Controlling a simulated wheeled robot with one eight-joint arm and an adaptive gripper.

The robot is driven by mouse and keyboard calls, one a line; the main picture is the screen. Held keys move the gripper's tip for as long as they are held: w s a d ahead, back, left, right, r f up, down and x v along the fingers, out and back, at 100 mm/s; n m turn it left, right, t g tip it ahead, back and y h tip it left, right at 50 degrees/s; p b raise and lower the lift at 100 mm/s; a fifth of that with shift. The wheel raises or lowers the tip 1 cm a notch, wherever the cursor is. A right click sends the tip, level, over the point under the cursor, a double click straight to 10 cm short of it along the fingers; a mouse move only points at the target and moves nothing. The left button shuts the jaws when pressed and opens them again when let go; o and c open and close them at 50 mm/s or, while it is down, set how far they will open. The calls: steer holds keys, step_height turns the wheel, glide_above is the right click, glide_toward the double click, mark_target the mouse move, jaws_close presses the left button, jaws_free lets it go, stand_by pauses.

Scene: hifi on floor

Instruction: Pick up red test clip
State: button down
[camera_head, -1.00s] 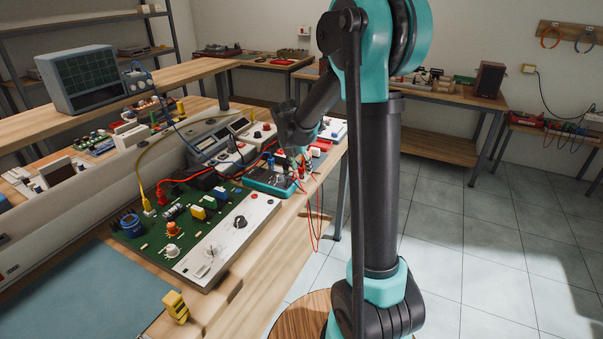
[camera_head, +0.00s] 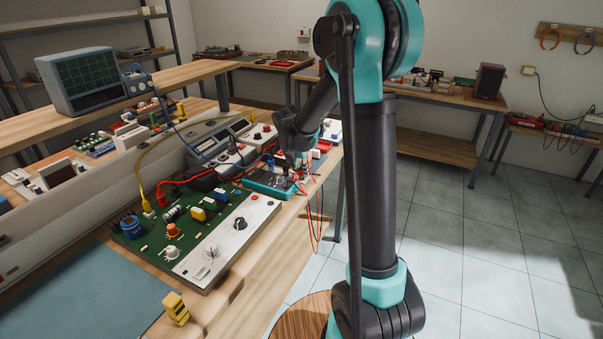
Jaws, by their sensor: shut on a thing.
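My gripper (camera_head: 291,170) is at the far right end of the workbench, pointing down over a teal-edged tray (camera_head: 262,187). It is small in the view and partly hidden by its own wrist. It is shut on what looks like a red test clip (camera_head: 300,181), with red leads hanging over the bench edge beside it. The clip's outline is hard to make out between the fingers. Another red clip (camera_head: 164,184) on a red lead is at the back edge of the green circuit board.
The green circuit board (camera_head: 190,222) with a pale control panel lies left of the tray. A bench meter (camera_head: 212,140) stands behind. A yellow block (camera_head: 175,308) sits at the front. An oscilloscope (camera_head: 82,80) is on the raised shelf. Floor is free at right.

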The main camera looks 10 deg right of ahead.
step_height(320, 180, up, 27)
stand_by(2.0)
steer(key=shift+w, duration=0.1)
stand_by(0.4)
